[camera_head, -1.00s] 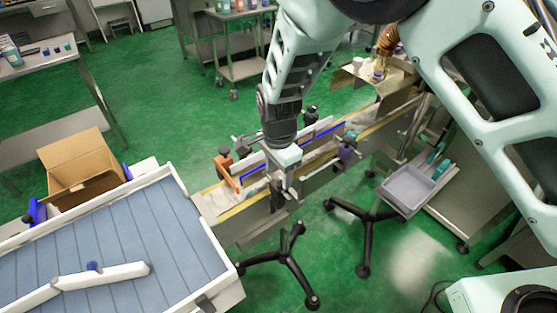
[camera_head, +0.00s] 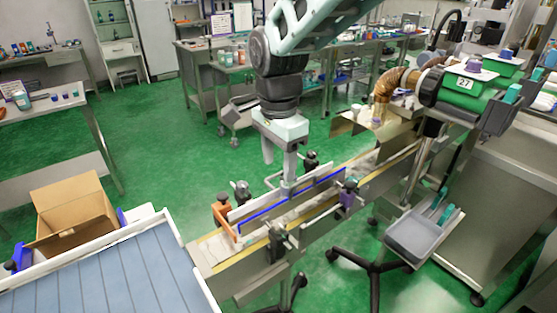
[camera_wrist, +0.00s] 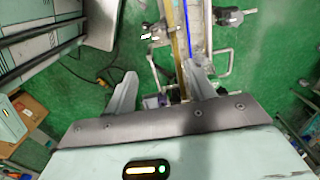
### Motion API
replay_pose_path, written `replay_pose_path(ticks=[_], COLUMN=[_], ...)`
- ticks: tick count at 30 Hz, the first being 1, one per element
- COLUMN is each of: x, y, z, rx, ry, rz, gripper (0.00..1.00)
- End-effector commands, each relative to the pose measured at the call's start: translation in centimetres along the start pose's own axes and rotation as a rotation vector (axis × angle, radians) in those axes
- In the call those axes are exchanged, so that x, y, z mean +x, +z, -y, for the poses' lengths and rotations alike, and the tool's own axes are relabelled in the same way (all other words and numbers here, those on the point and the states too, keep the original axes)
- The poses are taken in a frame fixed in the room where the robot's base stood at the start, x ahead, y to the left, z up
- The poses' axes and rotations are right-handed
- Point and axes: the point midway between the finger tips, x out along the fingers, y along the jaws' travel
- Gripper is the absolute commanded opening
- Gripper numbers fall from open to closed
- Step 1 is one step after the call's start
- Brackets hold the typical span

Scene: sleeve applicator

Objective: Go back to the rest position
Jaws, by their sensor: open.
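My gripper (camera_head: 278,168) hangs pointing down above the conveyor (camera_head: 240,265) of the sleeve applicator, near its guide rails. In the wrist view my gripper (camera_wrist: 160,88) has its two fingers well apart, with nothing held between them. The conveyor rail (camera_wrist: 177,45) shows beyond the fingertips. The sleeve applicator head (camera_head: 465,98), green and black with the number 27, stands to the right of my gripper, clear of it.
A grey tray (camera_head: 415,235) is mounted beside the conveyor at the right. A blue-grey slatted table (camera_head: 110,280) is at the lower left, with an open cardboard box (camera_head: 75,205) behind it. Steel tables stand at the back. Green floor is open between the left table and the conveyor.

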Motion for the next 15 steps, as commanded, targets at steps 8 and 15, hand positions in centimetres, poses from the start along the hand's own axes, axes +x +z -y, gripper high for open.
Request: replay_pose_path(ticks=[8,15], x=[-0.3,-0.5], y=[0.0,0.1], z=[0.0,-1.8], rx=[0.000,-0.099], ry=[0.000,0.003], rz=[0.000,0.033], gripper=[0.55,0.55])
